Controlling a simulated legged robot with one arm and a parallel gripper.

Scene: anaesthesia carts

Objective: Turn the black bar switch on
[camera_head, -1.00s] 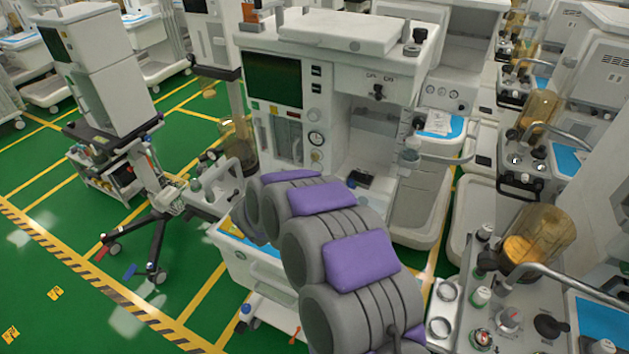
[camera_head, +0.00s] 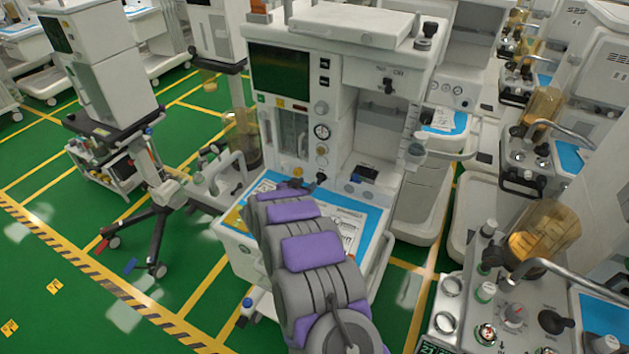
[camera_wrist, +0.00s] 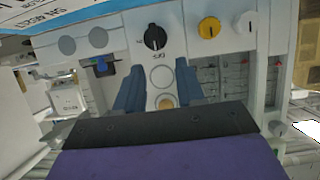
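In the wrist view, which is upside down, a round black knob with a raised bar (camera_wrist: 155,37) sits on the machine's white front panel. Its bar looks roughly upright in the picture; the small lettering around it is unclear. My gripper (camera_wrist: 157,72) is open, its two dark blue fingers spread and empty. The knob lies just beyond the fingertips, with a visible gap. Another black switch (camera_head: 388,86) with OFF and ON lettering is higher on the machine.
A yellow knob (camera_wrist: 209,27) and a white knob (camera_wrist: 245,22) are beside the black knob. The blue-edged work surface (camera_head: 375,220) juts out below the panel. Another cart (camera_head: 505,290) stands close on the right. Green floor is open at the left.

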